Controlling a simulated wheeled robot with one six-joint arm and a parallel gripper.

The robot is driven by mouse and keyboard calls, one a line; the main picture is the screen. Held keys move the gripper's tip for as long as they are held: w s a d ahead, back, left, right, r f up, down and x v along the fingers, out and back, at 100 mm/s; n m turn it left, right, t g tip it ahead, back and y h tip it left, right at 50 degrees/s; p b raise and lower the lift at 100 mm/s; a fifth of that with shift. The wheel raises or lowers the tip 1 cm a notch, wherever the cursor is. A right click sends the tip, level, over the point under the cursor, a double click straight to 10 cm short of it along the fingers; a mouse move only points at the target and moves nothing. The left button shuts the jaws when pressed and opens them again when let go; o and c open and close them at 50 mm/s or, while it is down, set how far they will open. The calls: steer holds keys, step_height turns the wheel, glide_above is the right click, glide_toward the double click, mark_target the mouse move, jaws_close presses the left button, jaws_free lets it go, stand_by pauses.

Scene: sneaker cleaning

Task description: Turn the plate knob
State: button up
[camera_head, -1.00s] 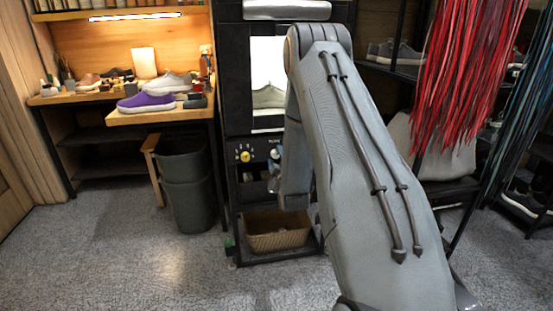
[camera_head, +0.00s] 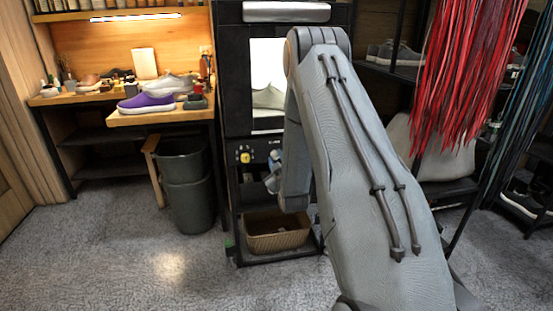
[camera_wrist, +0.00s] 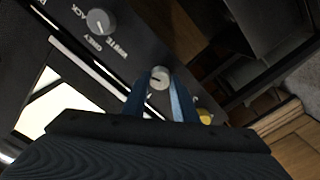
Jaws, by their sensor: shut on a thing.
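The plate knob (camera_wrist: 160,72) is a small round pale grey knob on the black front panel. In the wrist view it sits between the two blue fingers of my gripper (camera_wrist: 160,87), which are shut on it. In the head view my gripper (camera_head: 272,174) is at the panel, beside my own arm, and hides the knob. A yellow knob (camera_head: 245,157) is left of it and also shows at the lower right of the wrist view (camera_wrist: 206,116). Another grey knob (camera_wrist: 100,21), with GREY and WHITE lettered near it, is at the upper left.
The black cabinet has a lit chamber (camera_head: 268,104) with a shoe above the panel. A wicker basket (camera_head: 278,240) sits on its low shelf. A dark bin (camera_head: 186,190) and wooden workbench (camera_head: 145,117) are at left. Red laces (camera_head: 465,75) hang at right. The floor in front is clear.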

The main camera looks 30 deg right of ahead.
steer(key=m+p, duration=0.1)
steer(key=m, duration=0.5)
steer(key=shift+m, duration=0.3)
steer(key=m+p, duration=0.1)
steer(key=m, duration=0.5)
steer(key=shift+d, duration=0.1)
steer(key=shift+m, duration=0.3)
steer(key=o, duration=1)
steer(key=shift+o, duration=0.2)
steer(key=shift+s, duration=0.1)
steer(key=v, duration=0.7)
steer(key=shift+s, duration=0.35)
